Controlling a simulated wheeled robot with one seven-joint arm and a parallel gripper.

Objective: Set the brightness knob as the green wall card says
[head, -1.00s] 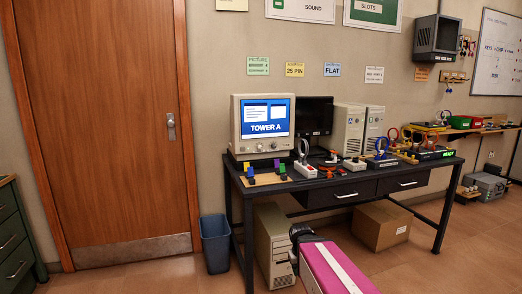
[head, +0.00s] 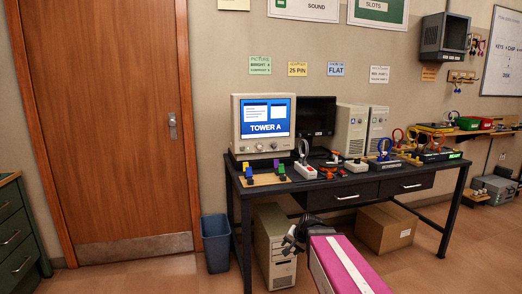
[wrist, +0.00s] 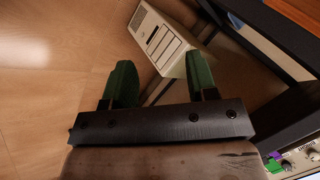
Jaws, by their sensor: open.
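The green wall card (head: 260,65) hangs above the monitor. Its heading reads PICTURE, with a line that looks like BRIGHT 4; the digit and the lower line are too small to be sure of. The beige monitor (head: 240,141) stands at the desk's left end, its screen showing TOWER A. Small round knobs (head: 273,146) sit in a row below the screen; I cannot tell which is brightness or where it points. My gripper (head: 293,238) is low in front of the desk, apart from the monitor. In the wrist view my gripper (wrist: 160,78) has its green fingers spread and empty.
The black desk (head: 340,192) carries a board with coloured blocks (head: 262,179), power strips and cables. A beige tower (head: 272,235) stands beneath it, seen also in the wrist view (wrist: 158,38). A cardboard box (head: 386,228) and blue bin (head: 216,243) are nearby. Floor at left is clear.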

